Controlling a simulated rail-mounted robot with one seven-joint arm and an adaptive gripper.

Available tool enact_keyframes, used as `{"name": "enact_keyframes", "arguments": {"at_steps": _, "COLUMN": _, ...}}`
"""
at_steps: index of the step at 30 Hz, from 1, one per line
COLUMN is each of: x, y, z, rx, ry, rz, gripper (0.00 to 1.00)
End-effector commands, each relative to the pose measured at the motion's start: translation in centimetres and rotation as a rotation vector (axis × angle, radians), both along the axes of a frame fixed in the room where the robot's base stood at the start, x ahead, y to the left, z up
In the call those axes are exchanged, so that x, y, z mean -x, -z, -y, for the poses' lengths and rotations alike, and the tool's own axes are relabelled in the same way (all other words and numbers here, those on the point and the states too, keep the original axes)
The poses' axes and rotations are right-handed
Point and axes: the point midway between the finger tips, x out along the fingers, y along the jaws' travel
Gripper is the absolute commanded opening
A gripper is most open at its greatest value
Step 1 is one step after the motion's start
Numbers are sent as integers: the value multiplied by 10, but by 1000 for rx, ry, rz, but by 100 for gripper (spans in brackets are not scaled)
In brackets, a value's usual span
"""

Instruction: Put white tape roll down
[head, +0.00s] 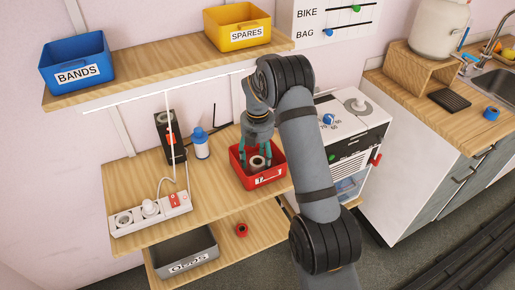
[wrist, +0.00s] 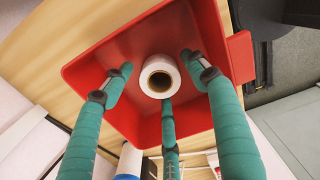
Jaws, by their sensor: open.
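The white tape roll (head: 258,162) sits in the red bin (head: 272,178) on the wooden worktop. In the wrist view the roll (wrist: 171,67) stands on end inside the bin (wrist: 105,62), its brown core facing the camera. My gripper (head: 257,155) reaches down into the bin with its green fingers spread around the roll. In the wrist view my gripper (wrist: 158,76) is open, with clear gaps between the roll and the left and right fingertips. The lower finger's tip appears close to the roll's edge; I cannot tell whether they touch.
A blue-and-white bottle (head: 201,146) and a black box (head: 167,135) stand left of the bin. A power strip (head: 150,212) lies at the worktop's left. A white appliance (head: 350,130) is close on the right. The shelf (head: 165,70) with yellow and blue bins is above.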

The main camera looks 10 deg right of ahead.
Motion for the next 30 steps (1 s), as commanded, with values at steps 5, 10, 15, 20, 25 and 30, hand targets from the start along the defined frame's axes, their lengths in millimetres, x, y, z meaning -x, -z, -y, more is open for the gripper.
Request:
{"name": "enact_keyframes", "arguments": {"at_steps": 5, "x": -2, "y": -36, "z": 0, "rx": 0, "ry": 0, "rz": 7, "gripper": 58}}
{"name": "enact_keyframes", "arguments": {"at_steps": 10, "x": -2, "y": -74, "z": 0, "rx": -1, "ry": 1, "rz": 5, "gripper": 58}}
{"name": "enact_keyframes", "arguments": {"at_steps": 15, "x": -1, "y": -100, "z": 0, "rx": -1, "ry": 1, "rz": 3, "gripper": 58}}
{"name": "enact_keyframes", "arguments": {"at_steps": 20, "x": 0, "y": -111, "z": 0, "rx": 0, "ry": 0, "rz": 2, "gripper": 58}}
{"name": "enact_keyframes", "arguments": {"at_steps": 25, "x": 0, "y": -113, "z": 0, "rx": 0, "ry": 0, "rz": 1, "gripper": 58}}
{"name": "enact_keyframes", "arguments": {"at_steps": 30, "x": 0, "y": -113, "z": 0, "rx": 0, "ry": 1, "rz": 1, "gripper": 58}}
